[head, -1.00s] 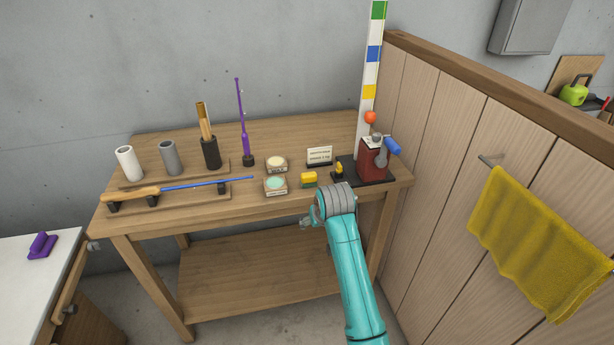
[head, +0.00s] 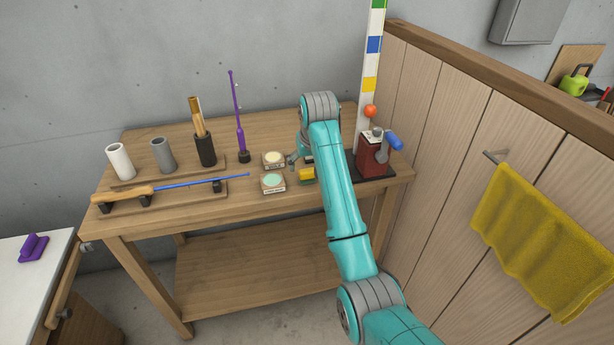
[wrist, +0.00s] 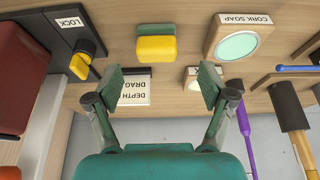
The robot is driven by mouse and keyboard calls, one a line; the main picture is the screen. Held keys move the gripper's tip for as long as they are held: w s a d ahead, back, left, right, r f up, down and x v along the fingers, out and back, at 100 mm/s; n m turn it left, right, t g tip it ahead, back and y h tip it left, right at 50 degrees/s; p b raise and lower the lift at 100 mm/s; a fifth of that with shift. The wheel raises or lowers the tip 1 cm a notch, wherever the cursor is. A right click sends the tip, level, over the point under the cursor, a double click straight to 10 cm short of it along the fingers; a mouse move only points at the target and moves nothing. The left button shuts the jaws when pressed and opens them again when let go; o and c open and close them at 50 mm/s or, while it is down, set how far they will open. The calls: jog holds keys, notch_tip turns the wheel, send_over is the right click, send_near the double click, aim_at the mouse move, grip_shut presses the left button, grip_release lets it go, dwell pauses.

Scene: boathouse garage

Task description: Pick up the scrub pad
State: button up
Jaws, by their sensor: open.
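The scrub pad, a small yellow block with a green face, lies near the front edge of the wooden bench (head: 215,202), partly behind my arm in the head view (head: 307,175). In the wrist view the scrub pad (wrist: 155,46) is whole, at the top centre, beyond my fingertips. My gripper (wrist: 160,86) is open and empty, its two fingers spread wider than the pad, neither touching it. In the head view my gripper (head: 295,160) is over the bench, mostly hidden by my arm.
The cork soap tin (wrist: 236,45) sits right of the pad in the wrist view, the lock switch (wrist: 80,62) left. A red box with a blue handle (head: 371,155) stands at the bench's right end.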

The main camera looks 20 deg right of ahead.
aim_at(307, 171)
jog(key=shift+d+x, duration=0.2)
jog(key=shift+x, duration=2.8)
jog(key=c, duration=1.1)
